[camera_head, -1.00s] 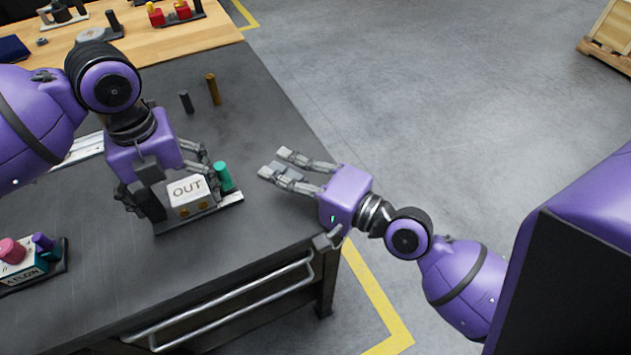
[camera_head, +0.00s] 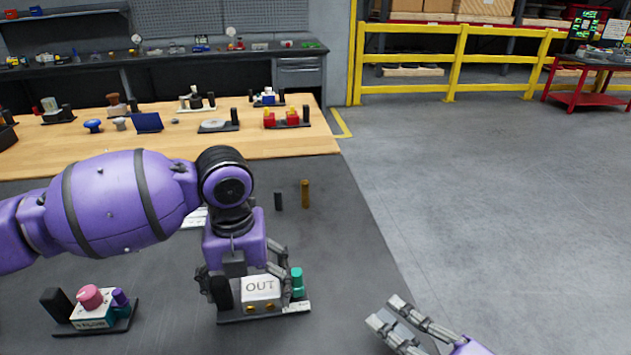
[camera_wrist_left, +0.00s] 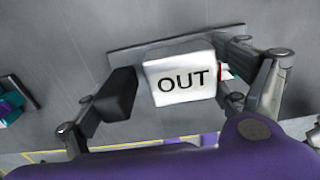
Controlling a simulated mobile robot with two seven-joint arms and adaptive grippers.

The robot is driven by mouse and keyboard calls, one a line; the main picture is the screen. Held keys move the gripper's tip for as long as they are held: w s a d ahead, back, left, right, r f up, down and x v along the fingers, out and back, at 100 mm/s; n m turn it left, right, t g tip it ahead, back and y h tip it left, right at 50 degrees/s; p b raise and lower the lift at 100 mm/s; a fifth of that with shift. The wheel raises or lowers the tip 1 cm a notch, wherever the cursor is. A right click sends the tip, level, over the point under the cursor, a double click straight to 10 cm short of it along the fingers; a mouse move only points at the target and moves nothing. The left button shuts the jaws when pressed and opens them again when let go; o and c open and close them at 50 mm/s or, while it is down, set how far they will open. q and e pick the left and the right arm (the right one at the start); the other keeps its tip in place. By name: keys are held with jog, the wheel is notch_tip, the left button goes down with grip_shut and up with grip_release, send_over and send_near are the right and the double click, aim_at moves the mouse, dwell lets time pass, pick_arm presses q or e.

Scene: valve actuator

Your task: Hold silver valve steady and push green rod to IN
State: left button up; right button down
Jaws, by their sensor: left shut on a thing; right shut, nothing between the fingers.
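The silver valve (camera_head: 262,291) is a pale block lettered OUT on a dark base plate, near the front of the dark tabletop. Its lettered face also shows in the left wrist view (camera_wrist_left: 180,81). My left gripper (camera_head: 245,284) is shut on the valve, one finger at each side of the block. The left wrist view shows the fingers (camera_wrist_left: 185,92) on both sides too. The green rod (camera_head: 297,280) stands upright at the block's right, partly behind a left finger. My right gripper (camera_head: 386,312) is shut and empty, to the right of the rod and apart from it.
A pink-and-purple-knobbed device (camera_head: 91,301) sits to the left on the dark tabletop (camera_head: 345,240). A dark peg (camera_head: 278,201) and a brown peg (camera_head: 305,194) stand behind the valve. Several devices stand on the wooden bench (camera_head: 75,150). Open floor (camera_head: 480,190) lies right.

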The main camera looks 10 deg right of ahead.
pick_arm(q)
jog(key=o, duration=1.5)
jog(key=shift+s+f, duration=0.15)
jog(key=shift+f, duration=0.2)
jog(key=shift+o, duration=0.6)
jog(key=shift+r, duration=0.1)
pick_arm(e)
jog(key=shift+w+f, duration=0.1)
pick_arm(q)
jog(key=shift+r, duration=0.2)
